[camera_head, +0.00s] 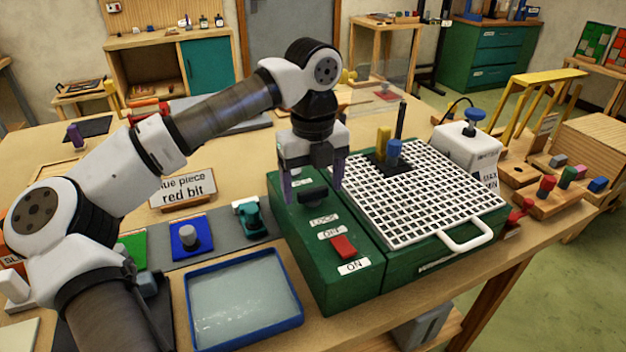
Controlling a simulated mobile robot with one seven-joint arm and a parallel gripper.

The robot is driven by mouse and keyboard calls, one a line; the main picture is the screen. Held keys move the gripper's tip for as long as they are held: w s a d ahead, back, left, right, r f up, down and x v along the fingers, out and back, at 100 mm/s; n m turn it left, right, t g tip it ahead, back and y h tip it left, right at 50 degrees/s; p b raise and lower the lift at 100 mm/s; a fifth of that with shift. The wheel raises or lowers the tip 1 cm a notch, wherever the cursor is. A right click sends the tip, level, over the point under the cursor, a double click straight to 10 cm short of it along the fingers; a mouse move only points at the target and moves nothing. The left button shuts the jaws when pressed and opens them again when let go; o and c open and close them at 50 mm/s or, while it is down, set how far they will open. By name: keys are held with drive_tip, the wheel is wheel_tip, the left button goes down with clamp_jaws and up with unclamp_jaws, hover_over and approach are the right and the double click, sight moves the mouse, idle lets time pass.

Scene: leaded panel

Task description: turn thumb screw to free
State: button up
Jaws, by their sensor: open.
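A black thumb screw (312,193) sits on top of the green machine (290,244), at its left part. A label above it is partly hidden by my gripper, and one below it appears to read LOCK. My gripper (312,195) points straight down over this part of the machine. Its purple fingers are open, one to the left and one to the right of the screw, with a gap showing on both sides. I cannot tell how deep the fingertips reach beside the screw. The jaws hold nothing.
A red switch (344,247) lies between OFF and ON labels. A white grid (430,200) covers the machine's right part, with yellow, blue and black upright pieces at its back.

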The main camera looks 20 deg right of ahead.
drive_tip(key=shift+c, duration=0.2)
drive_tip(key=c, duration=0.9)
drive_tip(key=shift+c, duration=0.2)
drive_tip(key=shift+m, duration=0.3)
drive_tip(key=m+b, duration=0.1)
drive_tip(key=m, duration=0.2)
drive_tip(key=m+b, duration=0.1)
drive_tip(key=m, duration=1.2)
drive_tip(key=shift+m, duration=0.6)
